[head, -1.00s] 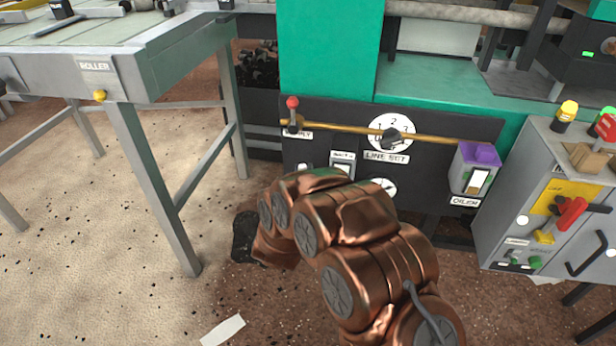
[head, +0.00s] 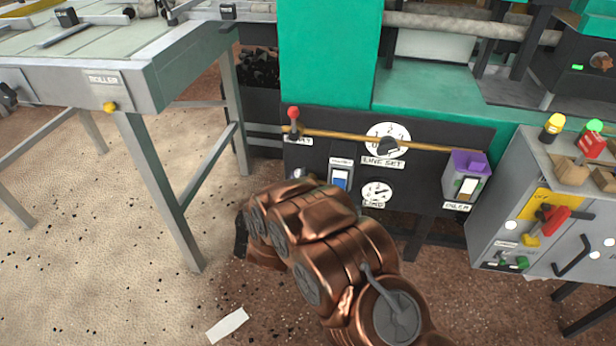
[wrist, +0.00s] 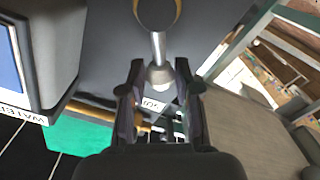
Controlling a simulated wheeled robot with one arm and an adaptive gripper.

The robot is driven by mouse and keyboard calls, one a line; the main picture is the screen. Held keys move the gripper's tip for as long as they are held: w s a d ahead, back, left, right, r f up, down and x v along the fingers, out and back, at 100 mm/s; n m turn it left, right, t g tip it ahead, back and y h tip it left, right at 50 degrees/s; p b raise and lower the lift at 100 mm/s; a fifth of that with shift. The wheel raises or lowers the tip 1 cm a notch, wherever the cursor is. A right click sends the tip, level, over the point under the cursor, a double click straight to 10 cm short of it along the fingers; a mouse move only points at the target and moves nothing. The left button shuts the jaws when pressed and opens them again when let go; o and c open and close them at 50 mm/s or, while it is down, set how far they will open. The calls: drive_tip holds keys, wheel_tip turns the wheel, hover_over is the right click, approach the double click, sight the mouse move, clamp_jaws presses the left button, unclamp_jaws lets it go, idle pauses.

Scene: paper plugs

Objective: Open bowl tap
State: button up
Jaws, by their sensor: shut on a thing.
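The bowl tap (wrist: 158,48) shows in the wrist view as a shiny metal stem with a rounded end, below a brass-coloured ring on a dark panel. My gripper (wrist: 160,80) has one finger on each side of the rounded end and is shut on it. A small white label behind the fingers is partly covered and tilted. In the head view, my copper arm hides the gripper and most of the tap at the lower left of the black panel (head: 410,176).
A purple-topped oiler (head: 466,176) and a grey cabinet (head: 520,215) stand right. A roller table (head: 150,85) stands left; the floor between is mostly clear.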

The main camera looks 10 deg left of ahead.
drive_tip(key=shift+f, duration=0.15)
drive_tip(key=shift+a+n+p, duration=0.25)
drive_tip(key=shift+n+p, duration=0.25)
drive_tip(key=shift+p, duration=0.6)
drive_tip(key=n+p, duration=0.1)
drive_tip(key=f+n+p, duration=0.1)
drive_tip(key=p, duration=0.1)
drive_tip(key=shift+a, duration=0.4)
drive_tip(key=shift+r+n+p, duration=0.1)
drive_tip(key=shift+n+p, duration=0.2)
drive_tip(key=shift+a+f+n+p, duration=0.3)
drive_tip(key=shift+n+p, duration=0.2)
drive_tip(key=shift+n, duration=0.2)
drive_tip(key=shift+a+f+n+p, duration=0.15)
drive_tip(key=shift+f+n+p, duration=0.2)
drive_tip(key=shift+n+p, duration=0.25)
